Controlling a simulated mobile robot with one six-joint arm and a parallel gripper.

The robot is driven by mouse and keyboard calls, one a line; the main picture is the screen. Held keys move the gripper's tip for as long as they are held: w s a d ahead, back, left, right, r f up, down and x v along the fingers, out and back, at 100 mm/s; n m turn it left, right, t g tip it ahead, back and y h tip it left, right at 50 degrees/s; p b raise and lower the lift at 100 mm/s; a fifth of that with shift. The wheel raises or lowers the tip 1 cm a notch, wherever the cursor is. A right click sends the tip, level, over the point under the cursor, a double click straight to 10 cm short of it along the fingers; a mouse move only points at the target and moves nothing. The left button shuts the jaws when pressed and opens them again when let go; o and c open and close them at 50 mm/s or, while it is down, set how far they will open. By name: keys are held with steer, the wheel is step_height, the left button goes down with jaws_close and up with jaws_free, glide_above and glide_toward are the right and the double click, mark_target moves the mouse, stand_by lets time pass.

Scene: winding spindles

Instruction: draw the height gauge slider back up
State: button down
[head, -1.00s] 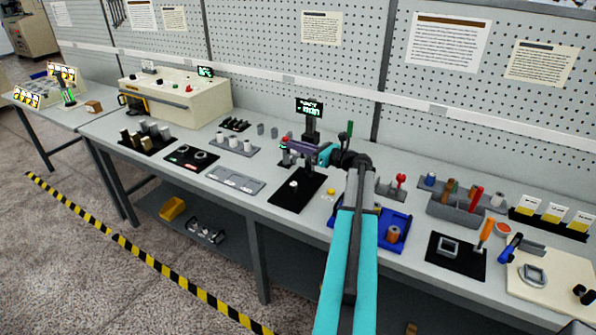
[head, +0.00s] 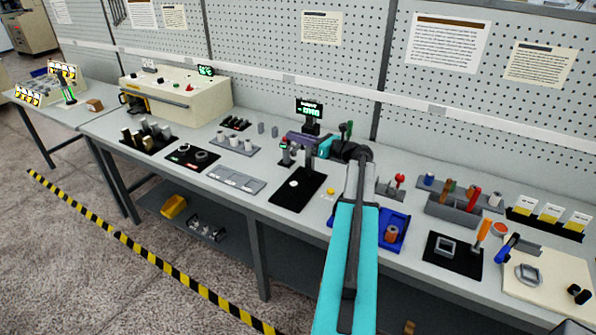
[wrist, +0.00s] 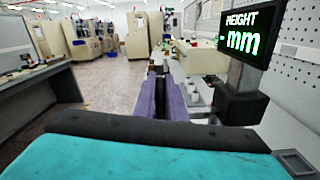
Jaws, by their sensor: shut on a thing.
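The height gauge's black display (head: 309,109) with green text stands at the back of the bench. In the wrist view the display (wrist: 238,32) reads "HEIGHT" and "- mm", and its dark post (wrist: 240,88) stands right of my fingers. My gripper (head: 294,138) reaches left, in front of the post, with its purple fingers close together. In the wrist view my gripper (wrist: 158,76) points away from the camera, shut on the height gauge slider. The slider is mostly hidden by the fingers, so I cannot tell its exact height.
A black mat (head: 298,190) with a small light part lies in front of the gauge. A grey tray (head: 236,181) is to its left. A blue tray (head: 398,218) sits right of my arm. The pegboard wall (head: 350,75) stands close behind.

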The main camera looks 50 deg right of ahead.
steer(key=shift+r+p, duration=0.5)
steer(key=shift+r, duration=0.5)
steer(key=shift+d+r, duration=0.1)
steer(key=c, duration=1.8)
jaws_free()
steer(key=shift+f+v, duration=0.2)
steer(key=shift+v, duration=3.3)
